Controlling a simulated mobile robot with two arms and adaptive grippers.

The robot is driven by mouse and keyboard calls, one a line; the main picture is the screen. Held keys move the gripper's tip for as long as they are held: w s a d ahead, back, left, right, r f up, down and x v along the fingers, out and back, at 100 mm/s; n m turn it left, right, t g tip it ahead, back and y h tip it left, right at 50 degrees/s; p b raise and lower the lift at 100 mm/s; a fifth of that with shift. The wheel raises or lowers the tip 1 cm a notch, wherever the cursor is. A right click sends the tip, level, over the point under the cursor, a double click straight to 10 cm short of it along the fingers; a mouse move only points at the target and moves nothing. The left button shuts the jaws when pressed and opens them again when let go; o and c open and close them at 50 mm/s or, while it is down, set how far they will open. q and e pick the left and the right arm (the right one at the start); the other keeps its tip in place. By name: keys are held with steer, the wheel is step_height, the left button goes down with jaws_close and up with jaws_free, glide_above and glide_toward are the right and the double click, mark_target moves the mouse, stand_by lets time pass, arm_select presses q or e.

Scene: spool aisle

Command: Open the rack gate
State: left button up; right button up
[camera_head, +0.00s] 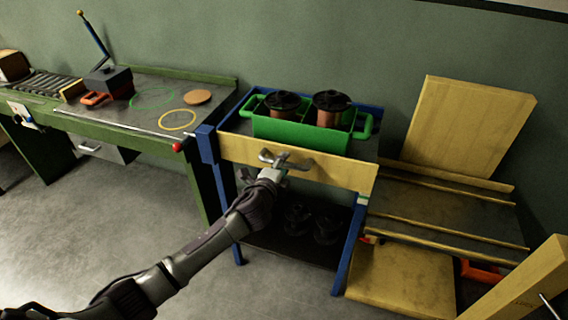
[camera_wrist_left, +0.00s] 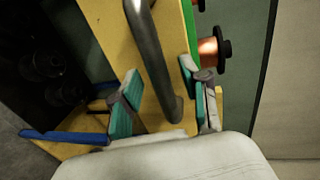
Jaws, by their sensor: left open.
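The rack gate is a yellow wooden board (camera_head: 335,174) across the front of the blue rack (camera_head: 208,146). It has a grey metal bar handle (camera_head: 297,164) near its middle. In the left wrist view the gate (camera_wrist_left: 103,32) and the handle (camera_wrist_left: 150,55) show close up. My left gripper (camera_head: 270,170) is at the handle. In the left wrist view its teal-padded fingers (camera_wrist_left: 163,97) are open, one on each side of the bar. I cannot tell whether either finger touches it. My right gripper is not in view.
A green carrier (camera_head: 292,132) with two copper spools (camera_head: 331,107) stands on the rack top behind the gate. Dark spools (camera_head: 325,228) sit on the lower shelf. A green workbench (camera_head: 215,80) is at left, and wooden boards and a ramp (camera_head: 440,205) are at right. Floor at front left is clear.

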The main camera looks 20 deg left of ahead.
arm_select(q)
steer(key=shift+w+f, duration=0.1)
steer(key=shift+w, duration=0.55)
jaws_close()
